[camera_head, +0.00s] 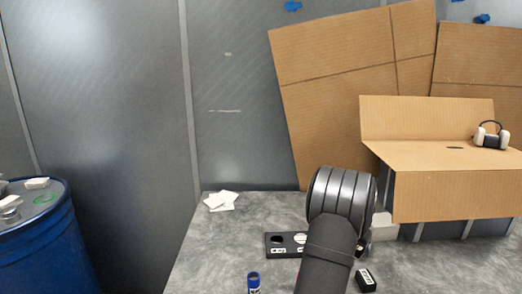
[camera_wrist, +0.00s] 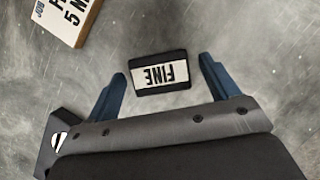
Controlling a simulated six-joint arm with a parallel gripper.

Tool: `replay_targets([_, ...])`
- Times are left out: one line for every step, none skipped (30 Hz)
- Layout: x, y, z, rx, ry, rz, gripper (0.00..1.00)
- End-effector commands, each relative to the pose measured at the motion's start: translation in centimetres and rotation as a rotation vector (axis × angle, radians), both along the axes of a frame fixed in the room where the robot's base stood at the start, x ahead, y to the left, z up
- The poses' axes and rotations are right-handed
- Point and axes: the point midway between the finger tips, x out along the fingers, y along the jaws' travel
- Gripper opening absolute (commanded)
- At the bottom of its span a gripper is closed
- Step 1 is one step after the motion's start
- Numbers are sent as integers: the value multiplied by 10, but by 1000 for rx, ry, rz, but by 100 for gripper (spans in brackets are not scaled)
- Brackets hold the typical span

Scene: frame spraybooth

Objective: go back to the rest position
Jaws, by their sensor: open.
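My gripper (camera_wrist: 162,66) shows in the wrist view with its two blue fingers spread apart and nothing held between them. A black block with a white label reading FINE (camera_wrist: 160,73) lies on the grey surface in front of the gap between the fingertips. I cannot tell how far below the fingers it is. In the head view a small black block with a white label (camera_head: 366,280) lies right of my arm. There my arm reaches over the bench and hides my gripper.
A black holder with round openings (camera_head: 286,245) lies left of my arm, with a blue can (camera_head: 253,284) nearer. White pads (camera_head: 221,201) lie at the back. A cardboard box (camera_head: 440,195) stands right, carrying earmuffs (camera_head: 491,136). A blue drum (camera_head: 45,240) stands left. A labelled tan block (camera_wrist: 68,18) lies upper left.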

Motion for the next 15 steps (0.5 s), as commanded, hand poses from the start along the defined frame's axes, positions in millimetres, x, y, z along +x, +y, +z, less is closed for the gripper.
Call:
replay_targets([1,0,9,-3,-4,0,80])
replay_targets([1,0,12,-2,-4,0,80])
replay_targets([1,0,15,-2,-4,0,80])
replay_targets([1,0,16,-2,-3,1,80])
replay_targets([0,0,18,-1,-2,1,80])
replay_targets([0,0,19,-2,-1,1,80])
replay_targets([0,0,20,-1,0,1,80])
replay_targets([0,0,21,-1,0,1,80])
replay_targets([0,0,21,-1,0,1,80])
replay_targets([0,0,21,-1,-1,0,80])
replay_targets([0,0,21,-1,-1,0,80])
replay_targets([0,0,21,-1,-1,0,80])
replay_targets([0,0,21,-1,-1,0,80])
replay_targets([0,0,21,-1,-1,0,80])
replay_targets([0,0,21,-1,-1,0,80])
